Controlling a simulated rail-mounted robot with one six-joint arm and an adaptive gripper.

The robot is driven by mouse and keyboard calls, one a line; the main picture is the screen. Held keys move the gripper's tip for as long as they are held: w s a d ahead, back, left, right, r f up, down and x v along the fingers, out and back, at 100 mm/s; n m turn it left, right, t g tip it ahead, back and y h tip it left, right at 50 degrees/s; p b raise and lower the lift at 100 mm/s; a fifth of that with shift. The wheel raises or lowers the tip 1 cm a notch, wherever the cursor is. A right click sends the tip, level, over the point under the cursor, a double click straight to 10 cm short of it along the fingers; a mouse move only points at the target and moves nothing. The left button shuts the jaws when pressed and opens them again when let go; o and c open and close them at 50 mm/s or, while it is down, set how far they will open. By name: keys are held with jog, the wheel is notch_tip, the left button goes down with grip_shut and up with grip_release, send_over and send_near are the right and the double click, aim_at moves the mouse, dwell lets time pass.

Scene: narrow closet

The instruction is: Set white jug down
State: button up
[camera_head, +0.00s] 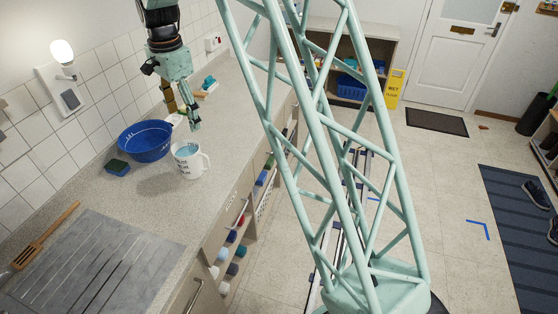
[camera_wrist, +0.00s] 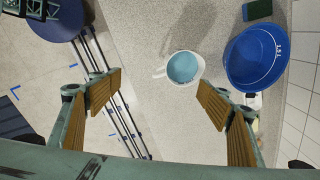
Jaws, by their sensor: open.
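In the wrist view the wooden finger pads of my gripper (camera_wrist: 160,80) are spread wide, and the jug lies beyond the gap, clear of both pads.
A blue basin (camera_head: 145,142) stands beside the jug, towards the tiled wall. A wooden fork-like utensil (camera_head: 45,237) and a grooved draining area (camera_head: 100,262) are nearer. More small items lie behind my gripper. Worktop between jug and drainer is clear.

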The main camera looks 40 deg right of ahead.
jog(key=s+r+n+t, duration=0.1)
jog(key=s+r+n, duration=0.3)
jog(key=s+r, duration=0.75)
jog(key=s+r+n+t, duration=0.1)
jog(key=s+r+n, duration=0.3)
jog(key=s+r, duration=0.8)
jog(key=s+f+n, duration=0.1)
jog(key=s+n, duration=0.3)
jog(key=s, duration=1.1)
jog(key=s+f+n+t, duration=0.1)
jog(key=s+f+n, duration=0.1)
jog(key=s, duration=1.4)
jog(key=shift+a+n, duration=0.3)
jog(key=shift+n, duration=0.6)
jog(key=shift+s, duration=0.1)
jog(key=shift+r, duration=0.1)
notch_tip(320, 180, down, 14)
jog(key=b, duration=1.4)
jog(key=shift+f+b, duration=0.25)
jog(key=shift+b, duration=0.1)
